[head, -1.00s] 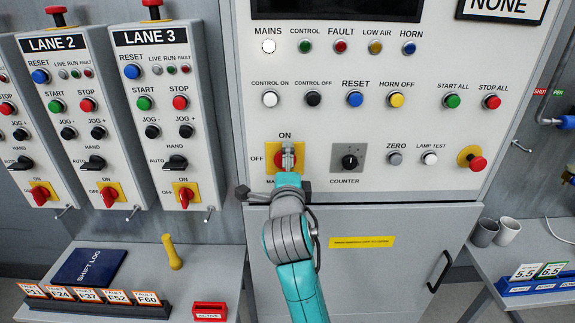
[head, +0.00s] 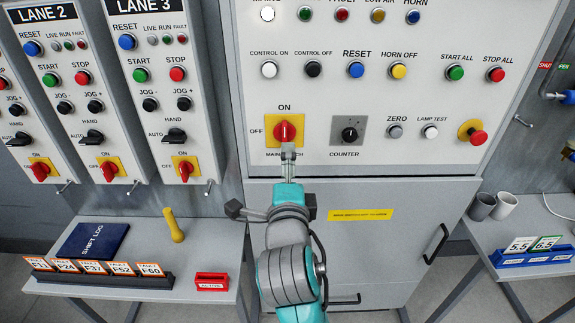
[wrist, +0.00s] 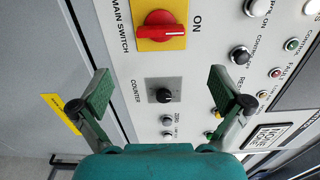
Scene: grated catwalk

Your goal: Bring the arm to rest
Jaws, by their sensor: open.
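My arm reaches up from the bottom of the head view. My gripper (head: 288,150) is just below and in front of the red main switch (head: 284,131) on its yellow plate. In the wrist view my gripper (wrist: 163,88) is open, with two green-padded fingers spread wide and nothing between them. The wrist view also shows the main switch (wrist: 158,30) beyond the fingers and apart from them. Its red handle lies in line with the ON mark.
The counter knob (head: 349,135) and several buttons share the white panel. Lane boxes (head: 151,75) are on the left. Two cups (head: 481,206) stand on the right table.

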